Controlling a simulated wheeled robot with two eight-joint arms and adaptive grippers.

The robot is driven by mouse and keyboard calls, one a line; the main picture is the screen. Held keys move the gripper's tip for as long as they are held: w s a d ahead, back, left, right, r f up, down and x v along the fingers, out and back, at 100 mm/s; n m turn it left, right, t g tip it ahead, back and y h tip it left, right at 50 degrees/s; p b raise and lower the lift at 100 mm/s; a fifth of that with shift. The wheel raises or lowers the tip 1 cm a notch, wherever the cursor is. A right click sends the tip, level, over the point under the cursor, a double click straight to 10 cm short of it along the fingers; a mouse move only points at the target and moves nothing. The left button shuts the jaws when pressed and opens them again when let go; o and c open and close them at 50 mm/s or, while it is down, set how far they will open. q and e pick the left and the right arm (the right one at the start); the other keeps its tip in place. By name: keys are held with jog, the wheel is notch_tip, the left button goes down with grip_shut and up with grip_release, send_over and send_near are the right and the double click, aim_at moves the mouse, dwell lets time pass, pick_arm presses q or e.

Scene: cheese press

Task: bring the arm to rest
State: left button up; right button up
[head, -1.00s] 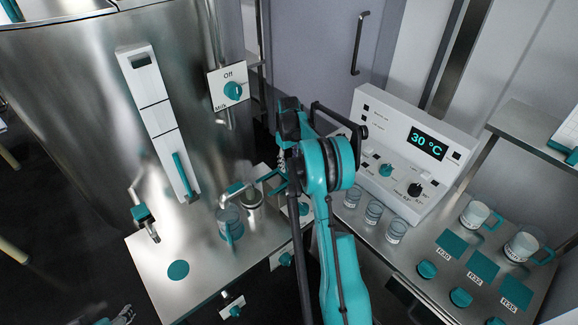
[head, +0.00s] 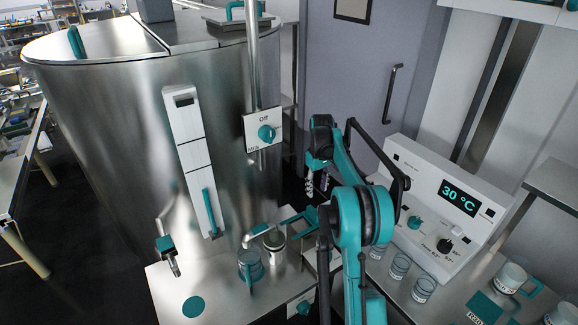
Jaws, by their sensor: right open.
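My right arm rises from the bottom centre and bends in front of the bench. My right gripper (head: 316,182) is at its upper end, left of the control box and above the small bench by the vat. It is open, and I see nothing between its fingers, which are small and partly hidden by the arm. My left gripper is out of view.
A big steel vat (head: 110,130) fills the left, with a milk switch (head: 265,133) beside it. A glass jug (head: 250,266) stands on the small bench (head: 215,300). The control box (head: 440,205) reads 30 °C. Glass cups (head: 423,289) and a handled beaker (head: 510,278) stand before it.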

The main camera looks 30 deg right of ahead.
jog(key=s+a+r+t, duration=0.2)
jog(key=s+a+r, duration=0.3)
jog(key=a, duration=0.3)
jog(key=s+a+r+t, duration=0.1)
jog(key=s+a+r, duration=0.45)
jog(key=a, duration=0.35)
jog(key=s+a+f+t, duration=0.2)
jog(key=s+a, duration=0.4)
jog(key=s, duration=0.3)
jog(key=s+a+f+t, duration=0.2)
jog(key=s+a+f, duration=0.2)
jog(key=s, duration=0.5)
jog(key=a, duration=0.2)
jog(key=shift+s+a+m, duration=0.3)
jog(key=shift+a+m, duration=0.05)
jog(key=shift+m, duration=0.05)
